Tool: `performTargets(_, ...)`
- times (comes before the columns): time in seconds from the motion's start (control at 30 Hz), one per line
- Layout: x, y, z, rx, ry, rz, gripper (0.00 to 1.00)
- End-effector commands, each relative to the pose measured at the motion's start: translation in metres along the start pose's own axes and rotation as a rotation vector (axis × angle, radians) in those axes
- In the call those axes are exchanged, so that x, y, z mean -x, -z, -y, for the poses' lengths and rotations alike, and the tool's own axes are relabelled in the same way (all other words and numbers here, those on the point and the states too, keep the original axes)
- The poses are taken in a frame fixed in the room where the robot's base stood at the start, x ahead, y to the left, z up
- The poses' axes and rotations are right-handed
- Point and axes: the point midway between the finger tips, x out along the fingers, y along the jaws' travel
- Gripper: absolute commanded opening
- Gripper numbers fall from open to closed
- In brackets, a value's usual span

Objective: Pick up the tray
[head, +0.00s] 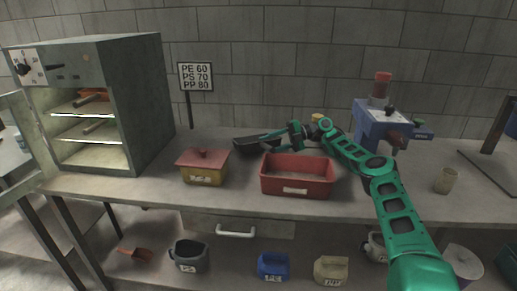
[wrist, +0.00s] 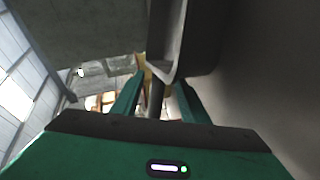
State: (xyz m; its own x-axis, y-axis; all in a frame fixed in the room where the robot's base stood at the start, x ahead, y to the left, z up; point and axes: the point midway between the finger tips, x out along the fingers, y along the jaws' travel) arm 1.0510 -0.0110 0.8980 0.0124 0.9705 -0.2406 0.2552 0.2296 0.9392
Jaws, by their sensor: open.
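A dark grey tray (head: 250,148) lies on the workbench between the yellow box and the back wall. My gripper (head: 270,138) reaches in from the right, its fingers level with the tray's right part. In the wrist view my gripper (wrist: 157,88) is open, with its two green fingers apart. A grey edge of the tray (wrist: 166,45) comes down between or just beyond the fingers. I cannot tell whether either finger touches it.
A red bin (head: 297,188) and a red-lidded yellow box (head: 203,170) stand in front of the tray. A grey oven (head: 145,100) stands open at left, and a blue machine (head: 378,125) at right. A sign (head: 195,77) rises behind.

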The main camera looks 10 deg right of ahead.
Motion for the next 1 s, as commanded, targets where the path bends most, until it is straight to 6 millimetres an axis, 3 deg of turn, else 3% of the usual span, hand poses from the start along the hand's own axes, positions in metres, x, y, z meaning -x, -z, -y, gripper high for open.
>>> performTargets(0.2, -0.001, 0.0, -0.001, 0.0, 0.0, 0.0, 0.4)
performTargets(0.4, -0.001, 0.0, 0.0, 0.0, 0.0, 0.0, 0.0)
performTargets(0.77, -0.001, 0.001, -0.001, 0.0, 0.001, -0.001, 0.0)
performTargets(1.0, -0.002, 0.004, -0.017, 0.004, 0.001, -0.005, 0.0)
